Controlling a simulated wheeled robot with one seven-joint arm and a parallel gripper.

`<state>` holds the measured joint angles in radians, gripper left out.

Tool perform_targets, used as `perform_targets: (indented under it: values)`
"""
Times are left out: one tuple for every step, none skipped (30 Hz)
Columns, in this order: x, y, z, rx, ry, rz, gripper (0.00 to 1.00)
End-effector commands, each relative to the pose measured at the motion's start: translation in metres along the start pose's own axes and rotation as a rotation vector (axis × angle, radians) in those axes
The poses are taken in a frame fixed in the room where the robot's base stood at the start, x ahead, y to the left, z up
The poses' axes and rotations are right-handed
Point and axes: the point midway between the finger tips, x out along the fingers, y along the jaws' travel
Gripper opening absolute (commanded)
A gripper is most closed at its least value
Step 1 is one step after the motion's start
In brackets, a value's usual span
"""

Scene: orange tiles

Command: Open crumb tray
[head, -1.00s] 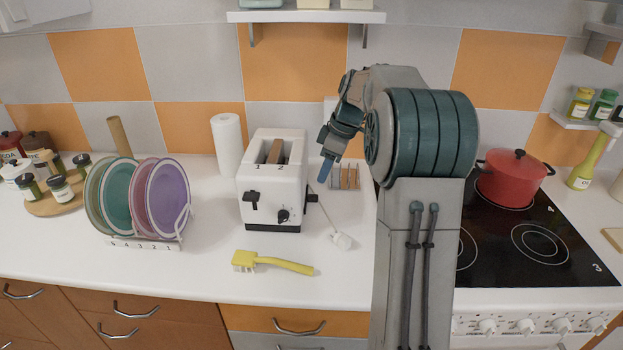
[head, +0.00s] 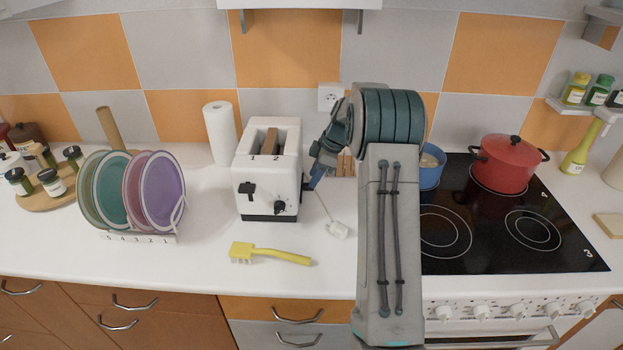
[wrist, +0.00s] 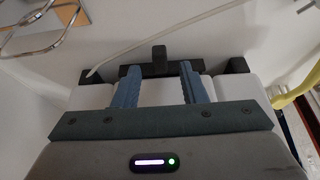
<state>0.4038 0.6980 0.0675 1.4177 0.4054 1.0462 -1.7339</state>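The white toaster (head: 267,190) stands on the counter with its knob and one lever facing me. A dark tab (head: 307,183) sticks out from its right side, partly behind my gripper. My gripper (head: 315,178) is lowered close to that side. In the wrist view my gripper (wrist: 160,72) is open, its two blue fingers apart with nothing held. A black tab (wrist: 159,58) stands out from the toaster's black base strip (wrist: 210,75) and appears between the fingertips. I cannot tell whether the fingers touch it. The crumb tray itself cannot be made out clearly.
The white cord and plug (head: 338,230) lie right of the toaster. A yellow brush (head: 270,254) lies in front. A plate rack (head: 140,238) stands left, a paper roll (head: 220,135) behind. The stove (head: 490,230) with a blue pot (head: 431,172) and red pot (head: 508,165) is right.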

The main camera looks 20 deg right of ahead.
Motion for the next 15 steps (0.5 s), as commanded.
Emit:
perform_targets:
  values:
    - [0.007, -0.001, -0.001, -0.001, 0.0, -0.002, 0.38]
    - [0.011, 0.0, -0.002, -0.001, 0.0, -0.002, 0.38]
    - [0.016, -0.001, -0.002, -0.001, 0.001, -0.003, 0.38]
    - [0.019, -0.001, -0.001, 0.0, 0.001, -0.003, 0.38]
    - [0.021, 0.0, -0.001, 0.0, 0.001, -0.002, 0.38]
    - [0.024, 0.0, -0.001, 0.0, 0.001, -0.001, 0.38]
    - [0.025, 0.0, -0.002, 0.0, 0.001, -0.001, 0.38]
    - [0.027, 0.0, -0.002, -0.001, 0.001, -0.001, 0.38]
    - [0.028, 0.0, -0.002, -0.001, 0.001, 0.0, 0.38]
    - [0.028, 0.0, -0.002, -0.001, 0.001, 0.0, 0.38]
    - [0.029, 0.0, -0.002, -0.001, 0.0, 0.0, 0.38]
    - [0.029, 0.0, -0.002, -0.001, 0.0, 0.0, 0.38]
    - [0.029, 0.0, -0.002, -0.001, 0.0, 0.0, 0.38]
    - [0.029, 0.0, -0.002, -0.001, 0.0, 0.0, 0.38]
    - [0.029, 0.0, -0.002, -0.001, 0.0, 0.0, 0.38]
